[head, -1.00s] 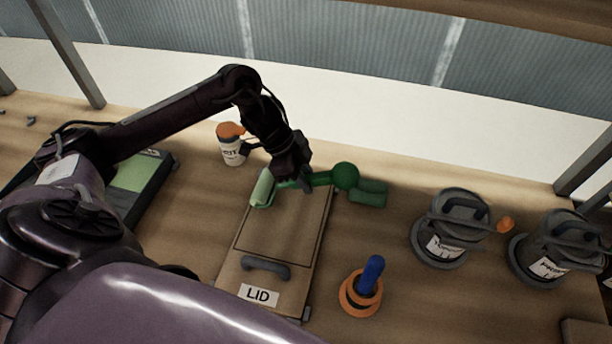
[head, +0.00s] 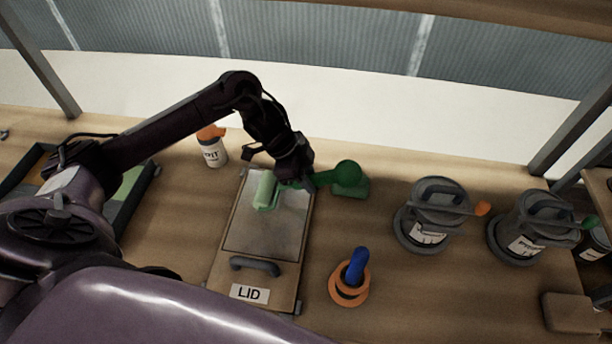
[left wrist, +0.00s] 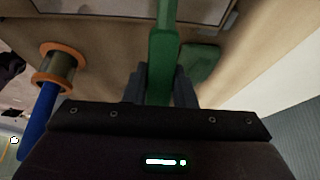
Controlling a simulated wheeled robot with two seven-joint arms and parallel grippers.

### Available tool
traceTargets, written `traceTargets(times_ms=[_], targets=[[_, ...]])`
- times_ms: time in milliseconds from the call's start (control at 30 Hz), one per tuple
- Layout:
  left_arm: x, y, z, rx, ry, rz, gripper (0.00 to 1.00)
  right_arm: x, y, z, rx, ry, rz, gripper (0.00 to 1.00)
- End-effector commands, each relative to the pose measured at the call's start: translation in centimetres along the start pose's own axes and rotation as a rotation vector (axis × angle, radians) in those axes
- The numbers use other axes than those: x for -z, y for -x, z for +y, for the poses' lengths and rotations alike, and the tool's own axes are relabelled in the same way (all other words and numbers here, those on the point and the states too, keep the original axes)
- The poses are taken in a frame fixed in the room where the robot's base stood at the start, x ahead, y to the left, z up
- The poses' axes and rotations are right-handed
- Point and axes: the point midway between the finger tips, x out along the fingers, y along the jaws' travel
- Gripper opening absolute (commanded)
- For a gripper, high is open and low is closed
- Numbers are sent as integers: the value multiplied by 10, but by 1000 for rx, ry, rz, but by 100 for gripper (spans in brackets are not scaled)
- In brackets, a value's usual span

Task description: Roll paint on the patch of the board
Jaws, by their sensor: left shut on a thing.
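The board (head: 230,255), labelled LID and fitted with a dark handle, lies on the bench. Its outlined patch (head: 262,232) looks greyish. My left gripper (head: 296,180) is shut on the green paint roller; the roller's pale green sleeve (head: 265,191) is at the upper part of the patch. I cannot tell whether it touches the surface. In the left wrist view the green roller handle (left wrist: 162,55) runs between the two fingers. My right gripper is not in view.
A white bottle with an orange top (head: 213,150) stands behind the board. A tray (head: 135,190) lies left, partly behind my arm. An orange ring with a blue handle (head: 350,283) stands right of the board. Two dark cans (head: 432,215) (head: 530,228) stand farther right.

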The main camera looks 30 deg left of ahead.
Motion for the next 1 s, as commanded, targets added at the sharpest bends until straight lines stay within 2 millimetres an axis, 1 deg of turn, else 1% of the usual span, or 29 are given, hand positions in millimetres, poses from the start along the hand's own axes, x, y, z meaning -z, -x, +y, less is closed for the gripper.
traceTargets(times_ms=[133, 300, 400, 500, 833, 1000], targets=[[9, -3, 0, -1, -1, 4, 0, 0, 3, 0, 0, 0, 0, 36], [29, -14, 0, 0, -1, 4, 0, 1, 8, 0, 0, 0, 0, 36], [37, -20, 0, -1, -1, 3, 0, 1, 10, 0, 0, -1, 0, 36], [41, -24, 0, 0, -1, 2, 0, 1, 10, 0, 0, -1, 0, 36], [43, -25, 0, 0, 0, 1, 0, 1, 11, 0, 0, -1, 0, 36], [61, -32, 1, -2, -2, 3, 0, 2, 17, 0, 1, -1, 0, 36]])
